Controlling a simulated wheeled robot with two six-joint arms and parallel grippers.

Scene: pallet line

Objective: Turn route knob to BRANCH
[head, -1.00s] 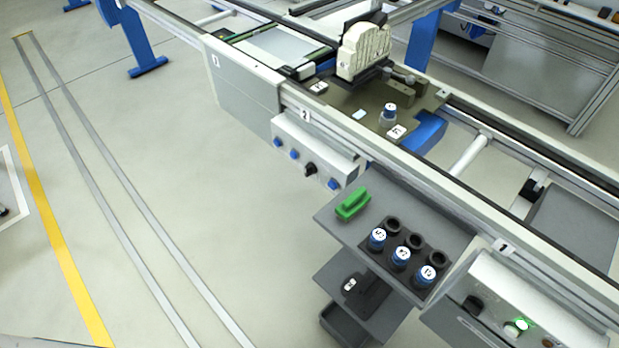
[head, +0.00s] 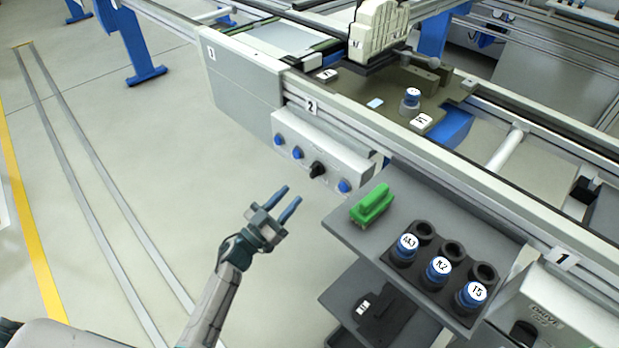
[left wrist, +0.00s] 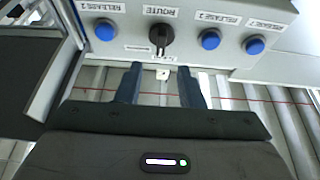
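The route knob (head: 317,170) is black and sits on the light control box (head: 335,158) below the rail, in a row with blue buttons. In the left wrist view the knob (left wrist: 161,39) is beside a ROUTE label (left wrist: 160,11), just beyond my fingertips. Its position marks are too small to read. My left gripper (head: 290,195) is open and empty, below and left of the knob in the head view. Its two fingers (left wrist: 160,70) are apart, roughly in line with the knob and not touching it. My right gripper is not in view.
Blue buttons (left wrist: 104,30) flank the knob closely. A grey shelf (head: 345,236) with a green object (head: 372,204) and a dark rack (head: 408,266) of blue-sided cylinders stands to the right. The floor left of the box is clear.

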